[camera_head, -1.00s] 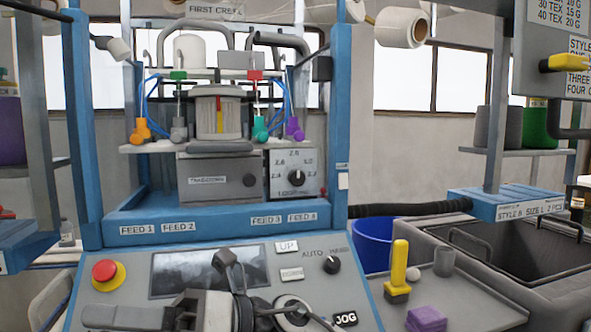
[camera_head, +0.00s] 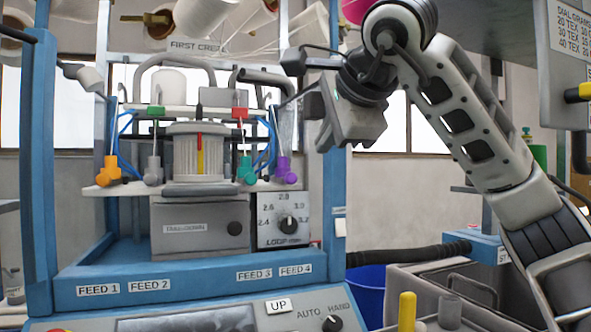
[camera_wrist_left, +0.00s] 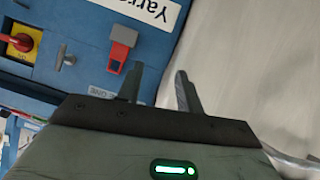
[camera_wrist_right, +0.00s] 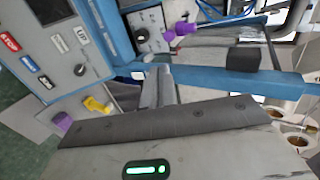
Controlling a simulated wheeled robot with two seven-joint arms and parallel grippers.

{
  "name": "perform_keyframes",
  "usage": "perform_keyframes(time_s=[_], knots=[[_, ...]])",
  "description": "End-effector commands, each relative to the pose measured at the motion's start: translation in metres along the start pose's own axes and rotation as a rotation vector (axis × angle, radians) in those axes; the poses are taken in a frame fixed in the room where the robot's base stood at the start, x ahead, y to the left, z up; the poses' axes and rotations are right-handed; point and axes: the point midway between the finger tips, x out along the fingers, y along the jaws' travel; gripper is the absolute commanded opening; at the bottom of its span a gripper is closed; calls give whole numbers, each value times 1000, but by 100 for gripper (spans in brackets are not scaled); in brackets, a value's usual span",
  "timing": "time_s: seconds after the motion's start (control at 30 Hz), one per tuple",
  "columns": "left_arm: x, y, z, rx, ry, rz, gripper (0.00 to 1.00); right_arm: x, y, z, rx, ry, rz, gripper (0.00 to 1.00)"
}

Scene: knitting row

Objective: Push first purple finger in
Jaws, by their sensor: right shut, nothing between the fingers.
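The purple finger (camera_head: 284,170) stands at the right end of the row on the machine's shelf, with its ball end at the bottom. It also shows in the right wrist view (camera_wrist_right: 182,29) near the top. My right gripper (camera_wrist_right: 158,72) is shut and empty, apart from the purple finger. In the head view its dark body hangs to the right of and above the finger row; its tips are hard to make out there. My left gripper (camera_wrist_left: 158,75) is open and empty beside a blue panel, and is not in the head view.
Orange (camera_head: 110,169), grey (camera_head: 153,170) and teal (camera_head: 246,170) fingers share the shelf. The blue machine post (camera_head: 333,150) stands between the purple finger and my right arm. A red switch (camera_wrist_left: 123,47) and yellow-based knob (camera_wrist_left: 20,42) are near my left gripper.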

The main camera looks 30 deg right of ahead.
Motion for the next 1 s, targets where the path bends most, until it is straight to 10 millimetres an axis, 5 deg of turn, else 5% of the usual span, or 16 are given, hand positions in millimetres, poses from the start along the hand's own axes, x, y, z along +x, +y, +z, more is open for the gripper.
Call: perform_keyframes(time_s=[0.5, 1.0], knots=[[-4, 1, -7, 0, -3, -2, 36, 100, -6, 2, 0, -4, 5, 0], [-1, -2, -6, 15, -11, -11, 36, 126, -19, 2, -1, -5, 2, 0]])
